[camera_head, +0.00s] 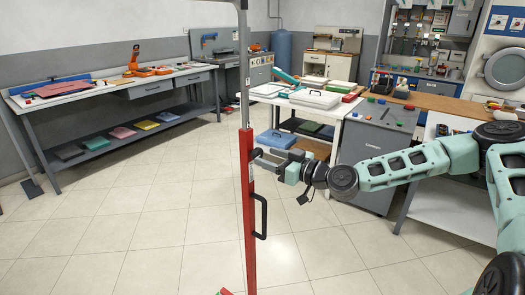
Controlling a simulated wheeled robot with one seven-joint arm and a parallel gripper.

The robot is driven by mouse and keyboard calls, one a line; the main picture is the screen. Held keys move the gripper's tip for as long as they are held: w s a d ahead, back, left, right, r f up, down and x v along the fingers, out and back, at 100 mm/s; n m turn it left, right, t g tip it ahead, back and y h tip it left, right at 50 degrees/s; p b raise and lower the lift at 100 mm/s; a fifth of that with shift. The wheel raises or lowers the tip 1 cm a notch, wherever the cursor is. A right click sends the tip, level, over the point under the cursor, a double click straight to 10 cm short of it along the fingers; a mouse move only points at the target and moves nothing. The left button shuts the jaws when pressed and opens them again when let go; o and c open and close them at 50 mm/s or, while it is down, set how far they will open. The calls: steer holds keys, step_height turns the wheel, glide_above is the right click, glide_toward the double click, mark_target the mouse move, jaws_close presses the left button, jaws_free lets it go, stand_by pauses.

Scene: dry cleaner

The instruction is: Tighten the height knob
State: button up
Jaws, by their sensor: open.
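A tall upright stand with a red lower post (247,215) and a thin grey upper pole (243,70) stands in the middle of the view. A small dark knob (257,153) sticks out from the right side of the red post near its top. A black handle (262,215) is on the same side lower down. My gripper (268,159) reaches in from the right at the knob's height. Its jaws are open, with the fingers close to the knob. I cannot tell whether they touch it.
A long workbench (120,90) with an orange machine runs along the left wall. A white table (350,104) with trays and a grey cabinet (375,150) stand behind my arm. The tiled floor (150,220) left of the stand is clear.

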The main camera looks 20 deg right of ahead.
mark_target(260, 154)
steer(key=shift+p+x, duration=0.3)
steer(key=shift+x, duration=1.3)
steer(key=c, duration=1)
steer(key=shift+o, duration=0.2)
